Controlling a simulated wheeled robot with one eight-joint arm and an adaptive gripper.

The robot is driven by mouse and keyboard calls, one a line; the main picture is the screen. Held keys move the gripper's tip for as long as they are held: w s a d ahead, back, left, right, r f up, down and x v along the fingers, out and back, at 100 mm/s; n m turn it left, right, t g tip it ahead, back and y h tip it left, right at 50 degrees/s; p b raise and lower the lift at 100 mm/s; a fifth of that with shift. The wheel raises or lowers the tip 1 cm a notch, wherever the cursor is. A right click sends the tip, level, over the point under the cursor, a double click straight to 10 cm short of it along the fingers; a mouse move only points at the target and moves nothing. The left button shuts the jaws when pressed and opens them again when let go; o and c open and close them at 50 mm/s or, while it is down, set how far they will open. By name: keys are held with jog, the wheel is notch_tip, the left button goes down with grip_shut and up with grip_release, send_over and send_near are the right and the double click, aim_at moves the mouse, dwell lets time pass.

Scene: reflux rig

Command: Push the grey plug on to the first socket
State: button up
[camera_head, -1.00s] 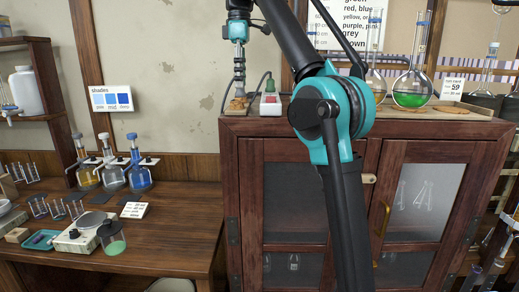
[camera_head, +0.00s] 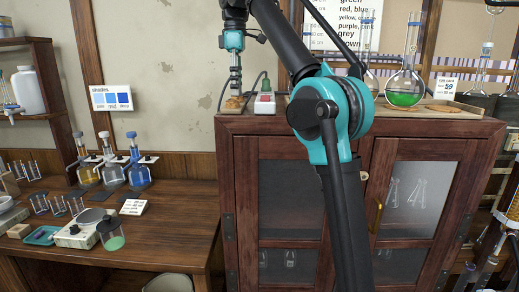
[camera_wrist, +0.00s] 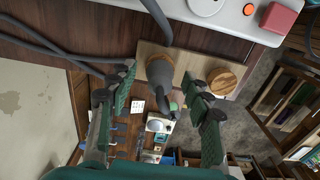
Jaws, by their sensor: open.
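A round wooden piece (camera_wrist: 222,81) sits on the board to the right of the plug. A white box (camera_wrist: 228,13) at the top edge carries a round white socket face (camera_wrist: 205,5). In the head view my gripper (camera_head: 235,88) points down over the small board on the cabinet; the plug is too small to make out there.
The white box also shows in the head view (camera_head: 265,106), right of my gripper. A flask of green liquid (camera_head: 405,92) stands farther right on the cabinet top (camera_head: 330,125). Grey cables (camera_wrist: 60,48) lie left of the board. A lower bench (camera_head: 170,225) stands left.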

dwell(0.4)
grip_shut()
jog(key=shift+r, duration=0.1)
jog(key=shift+r, duration=0.6)
